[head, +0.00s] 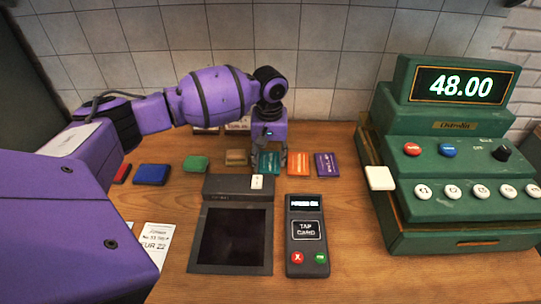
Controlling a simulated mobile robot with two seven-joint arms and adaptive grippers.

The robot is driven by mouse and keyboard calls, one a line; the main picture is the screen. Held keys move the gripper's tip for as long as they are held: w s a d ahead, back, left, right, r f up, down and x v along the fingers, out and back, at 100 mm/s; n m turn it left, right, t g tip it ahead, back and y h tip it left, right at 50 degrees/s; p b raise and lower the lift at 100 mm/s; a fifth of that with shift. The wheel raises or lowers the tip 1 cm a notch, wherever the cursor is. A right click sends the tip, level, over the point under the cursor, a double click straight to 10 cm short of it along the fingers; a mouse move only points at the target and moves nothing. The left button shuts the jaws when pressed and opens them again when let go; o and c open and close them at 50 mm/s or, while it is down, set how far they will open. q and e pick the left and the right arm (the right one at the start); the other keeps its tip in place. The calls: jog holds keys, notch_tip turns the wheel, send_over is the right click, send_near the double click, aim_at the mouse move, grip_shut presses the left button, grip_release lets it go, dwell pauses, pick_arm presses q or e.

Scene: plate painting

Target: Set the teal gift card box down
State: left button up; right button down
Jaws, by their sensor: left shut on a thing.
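The teal gift card box (268,164) is in the middle of the head view, in a row with other coloured boxes. My left gripper (270,156) reaches down over it from behind and is shut on it. The box is close to the wooden counter (350,215); I cannot tell whether its underside touches. The fingers hide part of it. My right gripper is not in view.
An orange box (299,163) and a purple box (328,164) lie right of it; tan (236,157), green (195,164), blue (151,174) and red ones lie left. In front are a dark screen (232,240) and card reader (307,240). A green cash register (440,220) stands right.

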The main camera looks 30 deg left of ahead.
aim_at(270, 162)
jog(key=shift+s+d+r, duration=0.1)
pick_arm(q)
jog(key=o, duration=0.7)
jog(key=shift+f, duration=0.1)
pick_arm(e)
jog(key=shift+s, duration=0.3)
pick_arm(q)
jog(key=shift+r+p, duration=0.4)
jog(key=shift+r, duration=5.75)
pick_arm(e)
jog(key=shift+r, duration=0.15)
